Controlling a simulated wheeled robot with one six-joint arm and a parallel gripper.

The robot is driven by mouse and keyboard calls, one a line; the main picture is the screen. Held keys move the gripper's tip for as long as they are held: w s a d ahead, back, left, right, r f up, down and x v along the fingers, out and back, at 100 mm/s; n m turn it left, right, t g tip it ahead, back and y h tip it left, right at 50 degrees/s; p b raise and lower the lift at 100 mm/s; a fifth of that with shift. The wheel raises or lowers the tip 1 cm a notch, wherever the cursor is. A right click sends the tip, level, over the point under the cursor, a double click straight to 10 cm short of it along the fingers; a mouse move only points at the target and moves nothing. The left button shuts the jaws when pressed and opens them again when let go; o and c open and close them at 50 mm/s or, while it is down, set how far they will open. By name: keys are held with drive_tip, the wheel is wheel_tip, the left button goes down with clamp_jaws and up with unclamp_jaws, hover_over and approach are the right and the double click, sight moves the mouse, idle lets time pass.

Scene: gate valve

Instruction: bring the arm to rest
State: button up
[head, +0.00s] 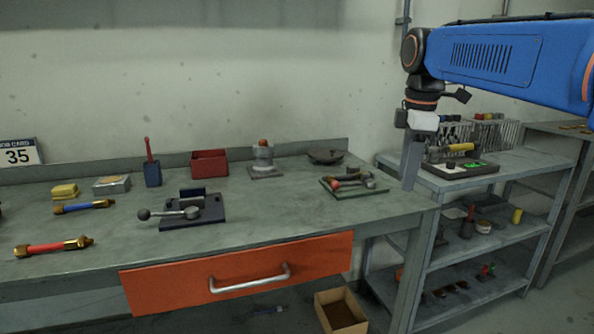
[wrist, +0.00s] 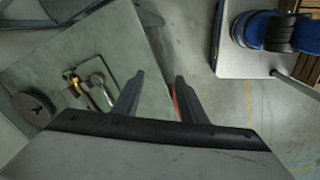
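My blue arm reaches in from the upper right of the head view. My gripper (head: 410,180) hangs pointing down over the right end of the grey workbench (head: 110,230), in front of the shelf rack. In the wrist view, the two dark fingers of my gripper (wrist: 160,80) stand apart with nothing between them. The bench's green mat (head: 350,191) with tools on it lies to the left of my gripper. It also shows in the wrist view. How high the fingertips are above the bench edge is hard to tell.
The bench holds a black clamp fixture (head: 190,210), a red bin (head: 209,163), a valve-like part (head: 263,160) and a dark round lid (head: 325,156). An orange drawer (head: 240,273) is in the bench front. A grey shelf rack (head: 470,250) stands at the right.

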drive_tip(key=s+d+f+m+t, duration=0.1)
drive_tip(key=s+d+f+m, duration=0.1)
drive_tip(key=s+f+m, duration=0.6)
drive_tip(key=s+d+f+m+t, duration=0.2)
drive_tip(key=s+f+m, duration=0.5)
drive_tip(key=s+f, duration=0.9)
drive_tip(key=shift+s+d+f+m+t, duration=0.15)
drive_tip(key=shift+s+f+m+t, duration=0.15)
drive_tip(key=shift+f+m, duration=0.1)
